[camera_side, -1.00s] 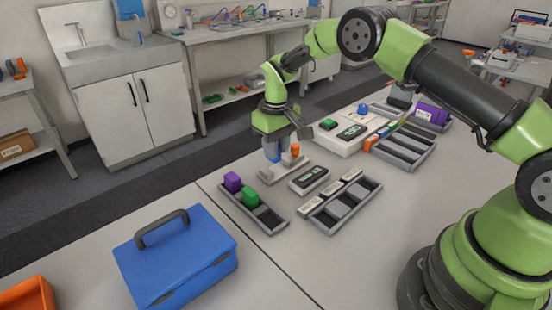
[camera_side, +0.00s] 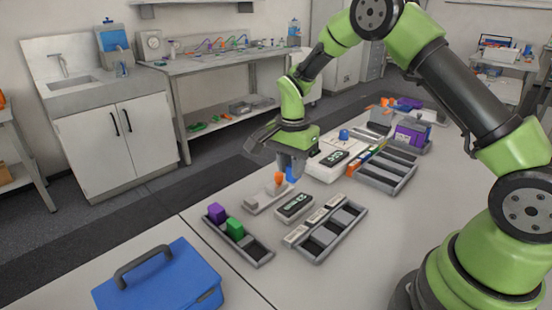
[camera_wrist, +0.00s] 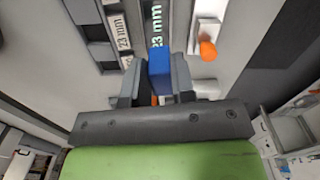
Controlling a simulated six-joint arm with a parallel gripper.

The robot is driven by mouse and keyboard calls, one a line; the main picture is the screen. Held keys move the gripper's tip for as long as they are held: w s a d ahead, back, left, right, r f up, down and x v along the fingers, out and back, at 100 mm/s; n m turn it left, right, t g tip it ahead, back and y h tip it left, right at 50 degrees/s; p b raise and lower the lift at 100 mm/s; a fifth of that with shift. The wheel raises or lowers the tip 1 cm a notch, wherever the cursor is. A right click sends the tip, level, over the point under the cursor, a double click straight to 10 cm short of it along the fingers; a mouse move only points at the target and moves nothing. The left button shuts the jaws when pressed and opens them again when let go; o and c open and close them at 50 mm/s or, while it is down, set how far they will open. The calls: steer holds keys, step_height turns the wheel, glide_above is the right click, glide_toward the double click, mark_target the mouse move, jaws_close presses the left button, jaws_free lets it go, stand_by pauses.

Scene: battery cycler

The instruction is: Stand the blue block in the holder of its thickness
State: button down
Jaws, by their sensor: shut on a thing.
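The blue block (camera_side: 291,174) is in my gripper (camera_side: 290,170), which is shut on it. In the wrist view the blue block (camera_wrist: 159,68) sits between the two fingers (camera_wrist: 158,85). The labelled holder (camera_side: 318,252) is a grey tray with several dark slots and white labels, nearer the camera than my gripper. In the wrist view one label (camera_wrist: 124,30) reads 23 mm. The black readout (camera_side: 295,207) lies between the gauge and the holder; in the wrist view the readout (camera_wrist: 157,22) also shows 23 mm. The grey gauge with an orange knob (camera_side: 279,178) is left of the block.
A white device (camera_side: 328,166) and another slotted tray (camera_side: 372,182) stand behind. A blue toolbox (camera_side: 165,285) is at the front.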

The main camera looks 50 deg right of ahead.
steer(key=s+d+f+m, duration=0.15)
steer(key=s+m, duration=0.85)
steer(key=m, duration=1)
steer(key=shift+d+f, duration=0.15)
steer(key=shift+f, duration=1.5)
steer(key=shift+d+f, duration=0.1)
steer(key=shift+f, duration=1.55)
steer(key=shift+f, duration=0.25)
steer(key=c, duration=0.9)
jaws_free()
